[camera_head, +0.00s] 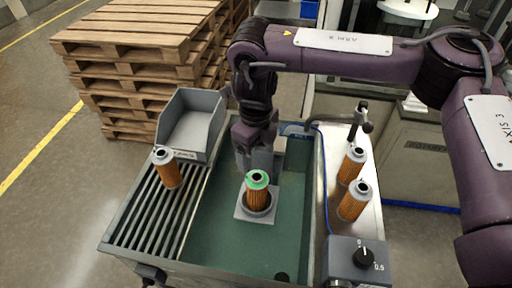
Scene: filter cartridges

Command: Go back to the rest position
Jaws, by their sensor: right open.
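My right gripper (257,163) hangs open, pointing down, just behind and above an orange pleated filter cartridge (259,196) with a green ring at its top. This cartridge stands upright in a round seat on a square grey plate (241,214) in the green-floored basin (210,235). The gripper's fingers are partly hidden by the arm and lie close to the cartridge's top; I cannot tell whether they touch it. Another cartridge (168,171) with a grey top stands on the slatted rack (150,222). My left gripper is out of view.
A grey open bin (194,123) stands behind the rack. Two cartridges (352,166) (354,201) stand on the right ledge, near an upright black-topped fitting (362,118). A dial box (361,260) sits at the front right. Wooden pallets (140,60) are stacked behind.

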